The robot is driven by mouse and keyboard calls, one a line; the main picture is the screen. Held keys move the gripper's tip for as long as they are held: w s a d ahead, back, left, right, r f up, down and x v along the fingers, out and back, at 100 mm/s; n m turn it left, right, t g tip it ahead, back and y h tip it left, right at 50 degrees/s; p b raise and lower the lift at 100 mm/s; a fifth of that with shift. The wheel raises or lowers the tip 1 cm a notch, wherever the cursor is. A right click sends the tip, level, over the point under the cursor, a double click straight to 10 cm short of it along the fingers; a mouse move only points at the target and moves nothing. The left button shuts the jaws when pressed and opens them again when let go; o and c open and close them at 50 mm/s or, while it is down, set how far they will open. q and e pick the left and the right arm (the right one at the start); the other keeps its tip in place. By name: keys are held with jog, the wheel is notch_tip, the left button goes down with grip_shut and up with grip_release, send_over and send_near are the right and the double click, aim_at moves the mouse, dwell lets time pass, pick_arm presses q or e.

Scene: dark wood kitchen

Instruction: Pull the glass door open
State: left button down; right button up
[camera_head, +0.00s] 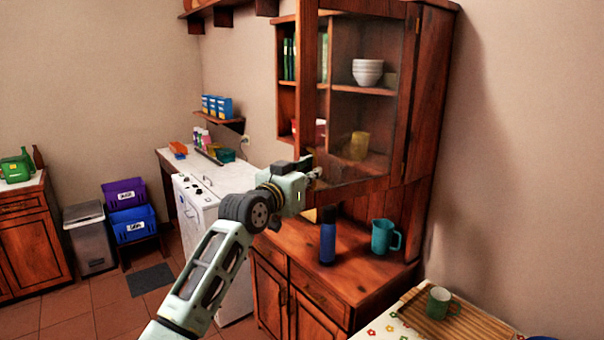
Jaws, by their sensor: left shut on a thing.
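The glass door (345,115) is the wood-framed pane on the upper part of the tall dark wood cabinet. It appears ajar: its left frame post (308,80) stands out in front of the cabinet, and open shelf shows to the left of it. The hinge side appears to be at the right. My left gripper (314,174) is at the lower left edge of the door, shut on what appears to be its handle. The handle is mostly hidden by the fingers. My right gripper is out of view.
A blue bottle (328,236) and a teal pitcher (381,237) stand on the cabinet's counter below the door. White bowls (367,72) and a yellow cup (359,146) show behind the glass. A table with a green mug (438,303) is at lower right.

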pick_arm(q)
jog(key=shift+s+d+r, duration=0.15)
jog(key=shift+d+r, duration=0.2)
jog(key=shift+r, duration=0.15)
jog(key=c, duration=2.3)
grip_release()
jog(key=o, duration=0.4)
jog(key=shift+w+d+f, duration=0.2)
jog(key=shift+d, duration=0.3)
jog(key=shift+o, duration=0.2)
jog(key=shift+d, duration=0.25)
jog(key=v, duration=1.2)
jog(key=shift+a+f, duration=0.15)
jog(key=shift+a, duration=0.25)
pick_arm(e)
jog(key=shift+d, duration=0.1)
pick_arm(q)
jog(key=shift+w+f, duration=0.1)
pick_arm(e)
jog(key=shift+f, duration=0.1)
